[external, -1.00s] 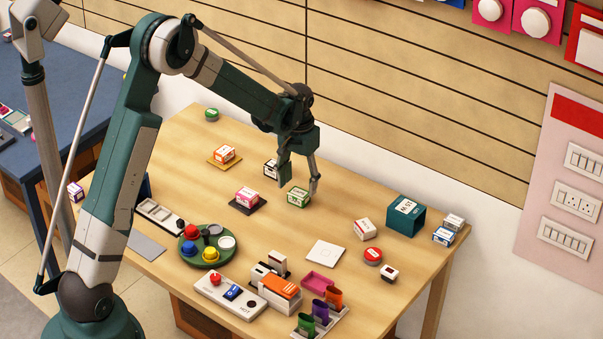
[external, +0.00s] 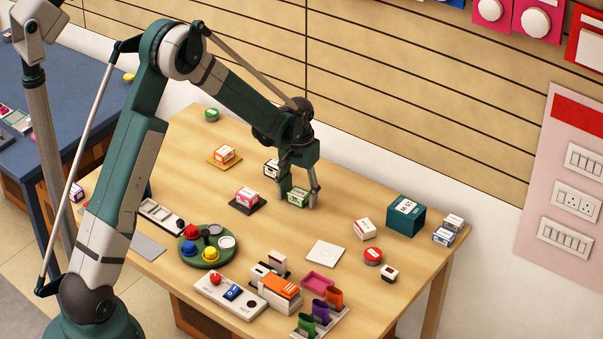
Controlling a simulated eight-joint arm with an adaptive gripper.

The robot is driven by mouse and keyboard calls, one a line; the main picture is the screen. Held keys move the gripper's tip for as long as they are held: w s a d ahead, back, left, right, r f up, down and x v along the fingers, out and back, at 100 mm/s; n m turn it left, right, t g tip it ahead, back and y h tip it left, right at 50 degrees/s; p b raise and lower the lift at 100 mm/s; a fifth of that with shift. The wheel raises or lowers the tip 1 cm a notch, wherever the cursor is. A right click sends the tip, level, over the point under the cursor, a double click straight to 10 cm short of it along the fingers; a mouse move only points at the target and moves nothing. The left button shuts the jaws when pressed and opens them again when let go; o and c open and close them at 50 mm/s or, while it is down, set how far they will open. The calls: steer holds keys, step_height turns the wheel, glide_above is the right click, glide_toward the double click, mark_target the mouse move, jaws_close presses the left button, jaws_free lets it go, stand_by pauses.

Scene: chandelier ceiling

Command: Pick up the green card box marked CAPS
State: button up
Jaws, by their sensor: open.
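The green and white card box (external: 298,196) sits on the wooden table, in the middle toward the back; its lettering is too small to read. My gripper (external: 299,203) is open and lowered over it. One finger is on the left of the box and the other on its right, with the tips close to the table top. I cannot tell whether either finger touches the box.
A black and white box (external: 270,169) stands just behind my left finger. A pink box (external: 247,196) on a dark pad is to the left. A white square card (external: 326,254) lies in front. The table right of my gripper is clear up to a white box (external: 365,230).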

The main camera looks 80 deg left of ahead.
mark_target(299, 192)
steer(key=shift+c, duration=0.6)
steer(key=c, duration=0.9)
steer(key=shift+o, duration=0.2)
steer(key=shift+r, duration=0.15)
steer(key=shift+r+p, duration=0.65)
steer(key=shift+r, duration=4.25)
